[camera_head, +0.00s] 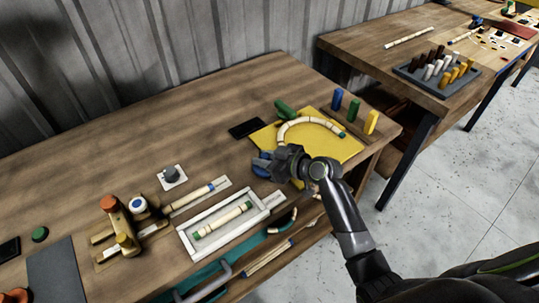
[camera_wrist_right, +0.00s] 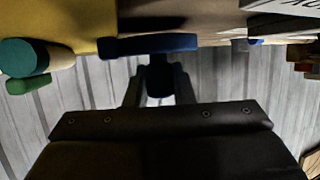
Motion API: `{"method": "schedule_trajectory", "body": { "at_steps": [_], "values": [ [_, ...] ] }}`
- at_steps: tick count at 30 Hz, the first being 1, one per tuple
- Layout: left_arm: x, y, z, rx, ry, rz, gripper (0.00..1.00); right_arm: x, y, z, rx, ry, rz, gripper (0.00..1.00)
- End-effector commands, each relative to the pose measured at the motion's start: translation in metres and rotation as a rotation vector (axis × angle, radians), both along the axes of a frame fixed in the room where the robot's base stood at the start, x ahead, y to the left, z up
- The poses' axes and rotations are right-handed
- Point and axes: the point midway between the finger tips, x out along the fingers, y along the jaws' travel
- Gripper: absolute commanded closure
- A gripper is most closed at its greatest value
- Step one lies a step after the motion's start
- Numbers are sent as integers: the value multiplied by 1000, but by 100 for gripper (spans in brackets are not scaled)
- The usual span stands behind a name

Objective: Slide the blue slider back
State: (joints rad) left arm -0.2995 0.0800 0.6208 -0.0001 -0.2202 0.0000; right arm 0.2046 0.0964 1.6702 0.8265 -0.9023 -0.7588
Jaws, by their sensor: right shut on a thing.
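The blue slider (camera_head: 261,167) is at the left front corner of the yellow board (camera_head: 262,137), partly hidden by my right gripper (camera_head: 273,164). In the right wrist view, the slider shows as a wide blue bar (camera_wrist_right: 148,44) with a dark blue knob (camera_wrist_right: 160,77) below it. My right gripper (camera_wrist_right: 158,88) is shut on that knob, one finger on each side. A curved pale rattan piece (camera_head: 308,121) with dark green ends lies on the yellow board. My left gripper is not in view.
Blue, green and yellow pegs (camera_head: 354,109) stand at the board's right back. A white tray (camera_head: 187,243) with a straight rattan piece is at front left. The table's left back is clear.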

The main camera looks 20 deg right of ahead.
Motion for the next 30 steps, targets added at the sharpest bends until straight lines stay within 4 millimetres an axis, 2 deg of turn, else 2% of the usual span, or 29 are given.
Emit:
{"method": "schedule_trajectory", "body": {
  "at_steps": [4,5,10,22,30],
  "values": [
    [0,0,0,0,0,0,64,-1,2,-2,6,8,5,100],
    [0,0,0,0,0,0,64,-1,2,-2,6,9,4,76],
    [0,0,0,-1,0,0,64,-1,2,-2,6,7,4,56],
    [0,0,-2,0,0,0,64,-5,-3,1,4,4,2,56],
    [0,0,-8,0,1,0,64,-36,-28,16,-1,3,2,56]
  ]
}}
